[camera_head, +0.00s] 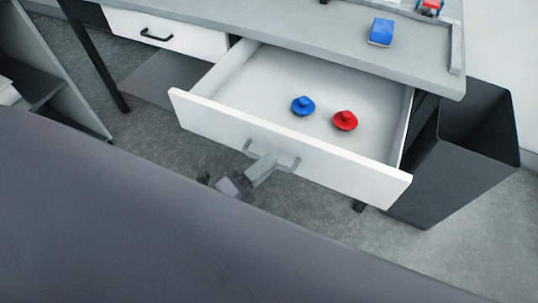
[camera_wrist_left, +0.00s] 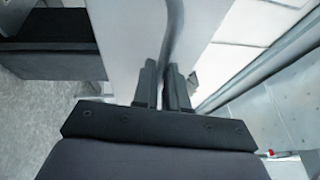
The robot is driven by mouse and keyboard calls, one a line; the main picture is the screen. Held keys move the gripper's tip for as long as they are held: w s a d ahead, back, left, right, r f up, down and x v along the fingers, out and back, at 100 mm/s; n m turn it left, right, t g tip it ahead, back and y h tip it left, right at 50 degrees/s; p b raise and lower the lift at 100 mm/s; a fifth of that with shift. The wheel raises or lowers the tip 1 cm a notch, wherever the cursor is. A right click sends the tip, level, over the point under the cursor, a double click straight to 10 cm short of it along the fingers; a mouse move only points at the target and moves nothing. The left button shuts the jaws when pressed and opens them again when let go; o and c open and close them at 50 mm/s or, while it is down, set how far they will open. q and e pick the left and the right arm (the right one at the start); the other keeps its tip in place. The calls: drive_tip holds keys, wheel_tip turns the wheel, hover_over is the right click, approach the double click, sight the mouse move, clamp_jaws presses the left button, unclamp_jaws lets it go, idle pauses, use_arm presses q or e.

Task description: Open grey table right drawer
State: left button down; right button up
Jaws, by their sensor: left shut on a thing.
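The white right drawer (camera_head: 290,150) of the grey table (camera_head: 310,30) is pulled well out in the head view. Inside it lie a blue round knob-like piece (camera_head: 303,106) and a red one (camera_head: 345,121). My left gripper (camera_head: 265,163) is at the drawer's front, shut on its grey bar handle (camera_head: 287,165). In the left wrist view the two dark fingers (camera_wrist_left: 163,85) close around the handle (camera_wrist_left: 173,35), with the drawer front beside it. My right gripper is not in view.
The left drawer (camera_head: 165,35) with a black handle is shut. A blue block (camera_head: 382,31) stands on the tabletop. A dark open bin (camera_head: 465,150) stands right of the drawer. A grey shelf unit (camera_head: 50,85) is at the left. Bare floor shows below the drawer.

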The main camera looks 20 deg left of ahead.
use_arm(q)
drive_tip(key=shift+s, duration=0.5)
drive_tip(key=c, duration=1.2)
unclamp_jaws()
drive_tip(key=shift+o, duration=0.2)
drive_tip(key=v, duration=0.7)
drive_tip(key=shift+a, duration=0.1)
